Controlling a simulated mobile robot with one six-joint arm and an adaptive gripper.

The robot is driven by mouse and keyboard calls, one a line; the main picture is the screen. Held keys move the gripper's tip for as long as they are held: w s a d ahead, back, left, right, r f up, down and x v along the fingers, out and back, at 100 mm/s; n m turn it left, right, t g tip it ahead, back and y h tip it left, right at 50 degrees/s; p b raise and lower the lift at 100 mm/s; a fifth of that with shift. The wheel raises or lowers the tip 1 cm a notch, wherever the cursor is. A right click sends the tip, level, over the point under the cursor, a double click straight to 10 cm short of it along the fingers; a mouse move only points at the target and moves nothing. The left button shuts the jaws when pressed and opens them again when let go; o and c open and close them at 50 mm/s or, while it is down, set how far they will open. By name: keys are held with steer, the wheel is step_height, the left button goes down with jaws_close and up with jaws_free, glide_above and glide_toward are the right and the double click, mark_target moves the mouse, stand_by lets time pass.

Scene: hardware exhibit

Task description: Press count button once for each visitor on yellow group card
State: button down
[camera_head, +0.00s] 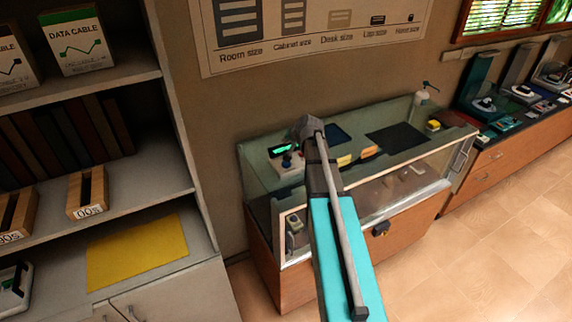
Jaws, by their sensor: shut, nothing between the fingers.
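A small pale counter device (293,165) with a lit green display (283,150) stands at the left end of the glass case. Blue and red spots on its top look like buttons, too small to read. A small yellow card (344,160) stands on the case to the right of my arm, with an orange card (369,152) beside it. Their print is not legible. My arm reaches from the bottom up over the case, its grey wrist end just right of the device's display. The arm hides my gripper's fingers and part of the device's right side.
A glass display case (400,190) holds the cards, a dark mat (395,136), a pump bottle (424,95) and a small yellow item (433,125). Shelves (150,195) with a yellow sheet (138,250) stand at left. The floor (490,240) at right is clear.

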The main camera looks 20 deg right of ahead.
mark_target(286, 164)
steer(key=shift+f+b, duration=4.05)
steer(key=shift+f, duration=0.15)
steer(key=shift+f+b, duration=0.85)
steer(key=shift+r, duration=0.2)
steer(key=shift+r+p, duration=0.7)
steer(key=shift+p, duration=0.2)
steer(key=shift+r+p, duration=2.5)
